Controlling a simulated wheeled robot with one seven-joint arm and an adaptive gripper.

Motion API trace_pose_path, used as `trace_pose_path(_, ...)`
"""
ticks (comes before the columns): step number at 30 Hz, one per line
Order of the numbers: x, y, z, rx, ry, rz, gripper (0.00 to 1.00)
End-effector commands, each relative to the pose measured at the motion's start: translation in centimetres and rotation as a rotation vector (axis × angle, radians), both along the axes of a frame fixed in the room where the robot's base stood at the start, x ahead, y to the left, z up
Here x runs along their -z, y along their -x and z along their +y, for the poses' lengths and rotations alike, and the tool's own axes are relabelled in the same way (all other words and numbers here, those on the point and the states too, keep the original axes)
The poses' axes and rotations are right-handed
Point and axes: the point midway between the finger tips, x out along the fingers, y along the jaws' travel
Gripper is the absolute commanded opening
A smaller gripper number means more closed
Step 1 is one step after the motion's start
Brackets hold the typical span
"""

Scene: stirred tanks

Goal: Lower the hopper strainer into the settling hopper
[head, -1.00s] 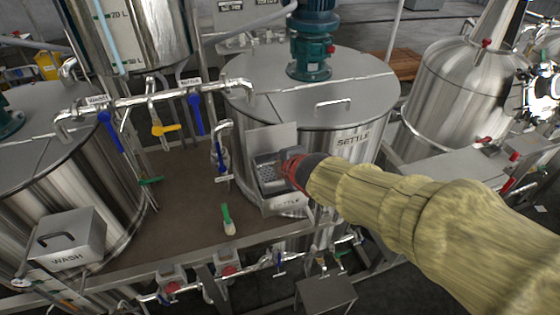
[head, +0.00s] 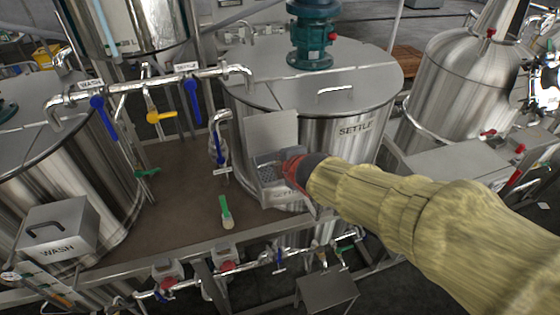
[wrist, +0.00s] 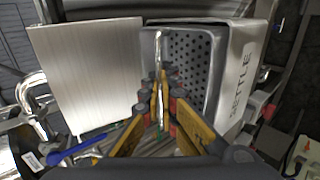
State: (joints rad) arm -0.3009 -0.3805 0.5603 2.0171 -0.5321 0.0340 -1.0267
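The settling hopper (head: 284,195) is a grey metal box on the front of the SETTLE tank, its flat lid (head: 270,138) standing open. It also shows in the wrist view (wrist: 243,85) with SETTLE on its side. The hopper strainer (head: 267,174), a perforated metal basket, is in the hopper's mouth; its holes show in the wrist view (wrist: 190,60). How deep it sits I cannot tell. My gripper (head: 288,168) is at the strainer. In the wrist view my gripper's fingers (wrist: 158,82) are close together on either side of the strainer's bright bar handle (wrist: 157,50).
The SETTLE tank (head: 350,100) stands right behind the hopper. A closed WASH hopper (head: 58,232) is at left. A green-handled brush (head: 226,212) lies on the brown deck (head: 180,195). Pipes with blue-handled valves (head: 193,100) run left of the hopper.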

Motion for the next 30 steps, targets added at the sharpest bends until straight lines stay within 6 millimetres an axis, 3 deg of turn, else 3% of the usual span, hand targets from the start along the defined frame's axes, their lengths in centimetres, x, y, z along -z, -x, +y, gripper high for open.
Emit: trace_pose_path(30,4.0,0.0,0.0,0.0,0.0,-0.001,0.0)
